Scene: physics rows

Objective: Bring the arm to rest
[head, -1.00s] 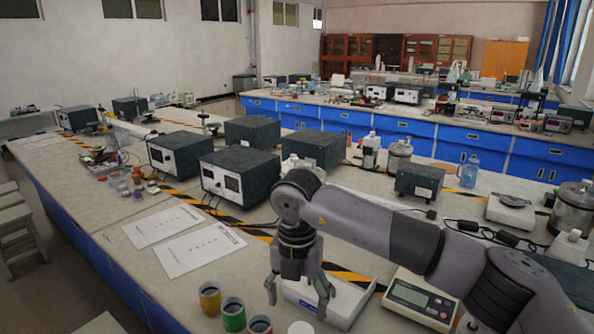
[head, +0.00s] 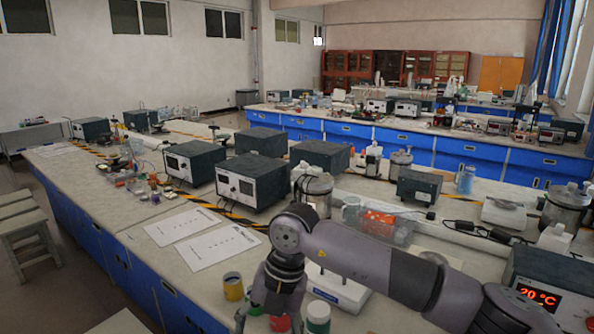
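My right arm comes in from the right across the lower part of the head view. Its gripper (head: 268,319) points down at the bottom edge of the picture, close to a row of small jars on the near bench. Its two fingers stand apart, with no object clearly held between them. The fingertips are partly cut off by the frame. A yellow jar (head: 233,287) stands to its left. A green jar (head: 255,308) and a red one (head: 279,323) show by the fingers, partly hidden. My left gripper is not in view.
A white-lidded jar (head: 318,311) and a white scale (head: 345,293) are right of the gripper. A heater display reading 20 °C (head: 538,296) is at the right edge. Dark instrument boxes (head: 252,180) stand behind. Paper sheets (head: 210,250) lie flat on the left.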

